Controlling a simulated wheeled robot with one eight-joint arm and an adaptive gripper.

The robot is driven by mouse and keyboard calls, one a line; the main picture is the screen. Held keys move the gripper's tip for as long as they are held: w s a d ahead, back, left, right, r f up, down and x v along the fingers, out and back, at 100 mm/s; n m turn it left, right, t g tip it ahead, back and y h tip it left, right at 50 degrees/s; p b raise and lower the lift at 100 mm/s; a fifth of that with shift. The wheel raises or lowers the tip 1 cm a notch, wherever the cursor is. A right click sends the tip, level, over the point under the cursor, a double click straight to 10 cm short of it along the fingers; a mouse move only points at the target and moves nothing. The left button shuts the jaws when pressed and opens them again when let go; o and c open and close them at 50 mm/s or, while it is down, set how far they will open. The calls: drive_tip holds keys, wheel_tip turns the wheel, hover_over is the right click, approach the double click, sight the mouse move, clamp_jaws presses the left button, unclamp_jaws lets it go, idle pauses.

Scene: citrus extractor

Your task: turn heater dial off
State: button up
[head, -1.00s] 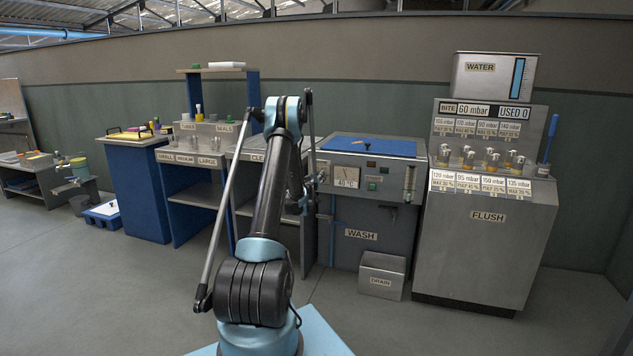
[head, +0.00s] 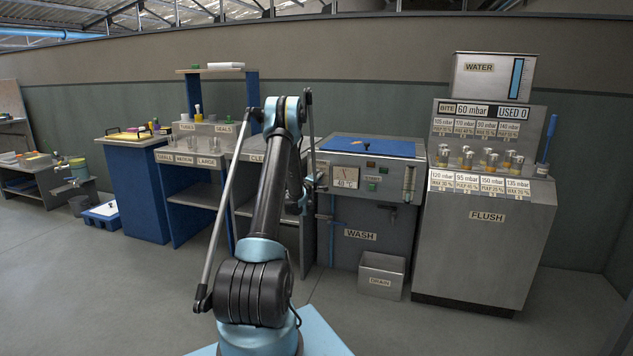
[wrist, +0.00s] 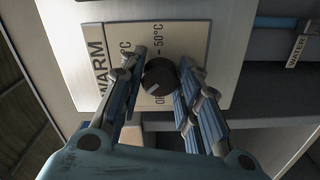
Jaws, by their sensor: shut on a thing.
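The heater dial (wrist: 160,76) is a round black knob on a pale plate (wrist: 205,38) marked WARM and 50 °C, with another label partly hidden by my gripper. A light mark on the knob points to the lower left in the wrist view, roughly toward the partly hidden letters. My gripper (wrist: 161,74) has its two blue-padded fingers on either side of the dial, shut on it. In the head view the dial and fingers are hidden behind my arm, at the left of the wash unit (head: 375,222).
The wash unit has a 40 °C gauge (head: 345,176) and a blue top (head: 400,148). A drain box (head: 381,276) stands on the floor before it. The flush cabinet (head: 480,240) is to the right, a shelved bench (head: 190,195) to the left. A WATER tag (wrist: 298,50) hangs nearby.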

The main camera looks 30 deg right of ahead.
drive_tip(key=n, duration=0.4)
drive_tip(key=shift+w+a+n, duration=0.1)
drive_tip(key=shift+a+n, duration=0.05)
drive_tip(key=shift+n, duration=2.65)
drive_tip(key=o, duration=1.1)
drive_tip(key=shift+c, duration=0.2)
drive_tip(key=v, duration=1.2)
